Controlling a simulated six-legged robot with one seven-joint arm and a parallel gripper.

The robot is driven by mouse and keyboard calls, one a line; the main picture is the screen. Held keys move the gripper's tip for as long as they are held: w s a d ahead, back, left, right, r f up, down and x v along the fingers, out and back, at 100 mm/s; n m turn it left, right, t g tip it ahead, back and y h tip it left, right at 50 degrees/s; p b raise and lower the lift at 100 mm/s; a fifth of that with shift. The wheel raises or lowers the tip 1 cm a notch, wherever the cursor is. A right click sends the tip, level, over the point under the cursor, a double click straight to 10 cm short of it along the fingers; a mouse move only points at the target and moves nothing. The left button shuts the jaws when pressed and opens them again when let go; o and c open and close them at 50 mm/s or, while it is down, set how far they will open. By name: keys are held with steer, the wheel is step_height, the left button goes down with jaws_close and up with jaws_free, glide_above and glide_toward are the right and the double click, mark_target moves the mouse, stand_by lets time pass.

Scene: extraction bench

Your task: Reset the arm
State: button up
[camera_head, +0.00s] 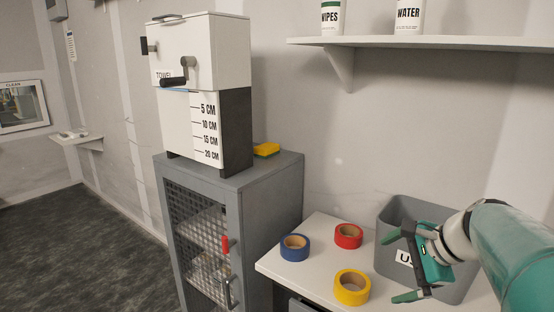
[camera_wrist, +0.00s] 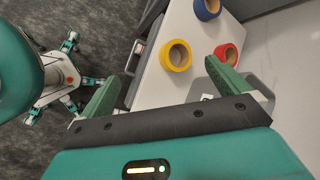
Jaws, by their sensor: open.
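My gripper (camera_head: 398,266) is open and empty. In the head view it hangs at the right, in front of the grey bin and above the right part of the white table (camera_head: 318,223). In the wrist view its two green fingers (camera_wrist: 165,88) are spread wide, with nothing between them but the table and floor far below. The yellow tape roll (camera_wrist: 175,55) shows beyond the fingers, apart from them. My teal arm comes in from the right edge of the head view.
Blue (camera_head: 295,247), red (camera_head: 348,236) and yellow (camera_head: 352,287) tape rolls lie on the table by a grey bin (camera_head: 400,215). A grey mesh-door cabinet (camera_head: 262,195) carries a towel dispenser (camera_head: 205,50) and a yellow sponge (camera_head: 266,149). A wall shelf (camera_head: 430,42) overhangs the table.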

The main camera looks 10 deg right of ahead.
steer(key=s+a+f+n+h, duration=0.1)
steer(key=s+a+n, duration=0.2)
steer(key=a+n, duration=0.3)
steer(key=s+a+f+n+h, duration=0.1)
steer(key=s+a+f+n, duration=0.1)
steer(key=a+n, duration=0.4)
steer(key=s+a+f+n+g+h, duration=0.1)
steer(key=s+a+n, duration=0.4)
steer(key=a+n, duration=0.2)
steer(key=shift+f+h, duration=0.25)
steer(key=shift+h, duration=0.05)
